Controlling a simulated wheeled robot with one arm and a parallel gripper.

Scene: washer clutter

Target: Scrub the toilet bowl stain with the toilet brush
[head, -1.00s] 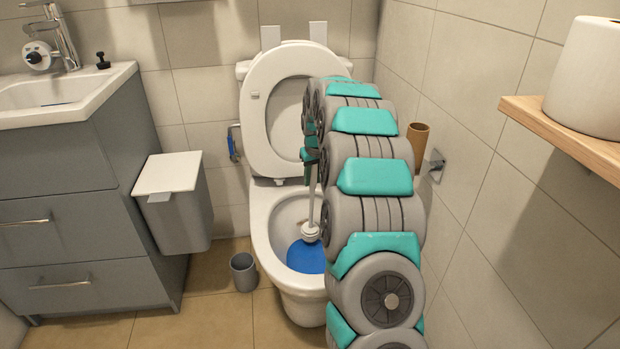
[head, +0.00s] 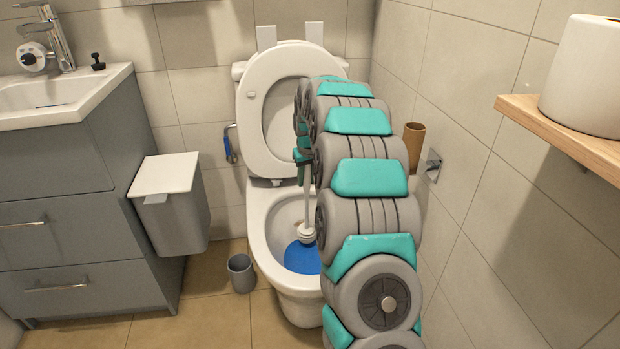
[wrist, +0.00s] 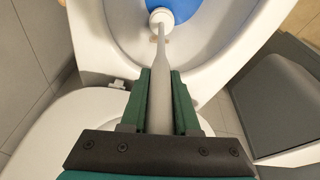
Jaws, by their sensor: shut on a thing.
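The toilet (head: 258,245) stands at the back with its lid up and blue water (head: 301,258) in the bowl. My gripper (head: 304,160) is shut on the grey handle of the toilet brush (head: 307,208); in the wrist view the two green fingers (wrist: 160,88) clasp the handle (wrist: 160,65). The brush points down into the bowl. Its white head (wrist: 162,16) is at the edge of the blue water; I cannot tell whether it touches the bowl. A faint brownish mark shows on the bowl wall beside the brush, too small to be sure of. My arm hides the bowl's right side.
A grey cup (head: 241,272) stands on the floor left of the toilet. A grey bin (head: 172,215) and a sink cabinet (head: 75,205) are further left. A cardboard roll (head: 414,143) and a wooden shelf (head: 565,132) with a paper roll (head: 588,80) are at the right wall.

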